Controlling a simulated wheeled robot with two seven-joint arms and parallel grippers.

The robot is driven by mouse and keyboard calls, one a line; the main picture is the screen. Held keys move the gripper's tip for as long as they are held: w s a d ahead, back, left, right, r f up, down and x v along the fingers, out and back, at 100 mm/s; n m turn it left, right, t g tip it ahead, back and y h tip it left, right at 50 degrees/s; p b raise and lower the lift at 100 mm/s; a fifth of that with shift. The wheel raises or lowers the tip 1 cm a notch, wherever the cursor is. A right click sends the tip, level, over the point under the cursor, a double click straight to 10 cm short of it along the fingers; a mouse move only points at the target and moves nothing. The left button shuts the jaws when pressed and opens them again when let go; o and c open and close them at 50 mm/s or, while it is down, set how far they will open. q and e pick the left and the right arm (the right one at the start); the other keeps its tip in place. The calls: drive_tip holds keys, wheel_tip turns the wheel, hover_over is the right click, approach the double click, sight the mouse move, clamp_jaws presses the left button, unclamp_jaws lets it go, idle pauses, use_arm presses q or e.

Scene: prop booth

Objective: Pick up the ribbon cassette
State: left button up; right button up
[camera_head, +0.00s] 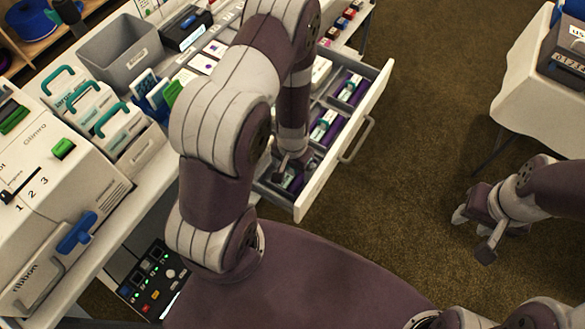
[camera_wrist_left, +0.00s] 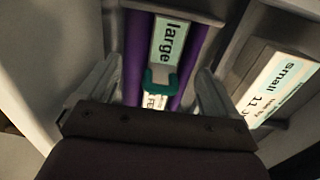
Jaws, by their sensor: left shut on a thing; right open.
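The ribbon cassette is purple with a pale "large" label and a teal tab; it lies between my left fingers in the left wrist view (camera_wrist_left: 194,52). In the head view it shows in the drawer's near compartment (camera_head: 293,181), partly hidden by my left gripper (camera_head: 287,166). My left gripper is shut on it, reaching down into the open drawer; the wrist view shows its fingers (camera_wrist_left: 155,92) on either side. I cannot tell whether the cassette is clear of the drawer floor. My right gripper (camera_head: 478,232) is open and empty over the carpet, away from the drawer.
The open grey drawer (camera_head: 325,196) has dividers and other purple cassettes (camera_head: 325,126), (camera_head: 350,88). A "small" label (camera_wrist_left: 278,84) shows beside the held cassette. A grey bin (camera_head: 122,55) and white machine (camera_head: 62,160) are on the left. A white-covered table (camera_head: 540,105) stands right; carpet between is clear.

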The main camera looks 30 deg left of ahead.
use_arm(q)
wheel_tip(320, 180, up, 18)
drive_tip(key=p, duration=1.3)
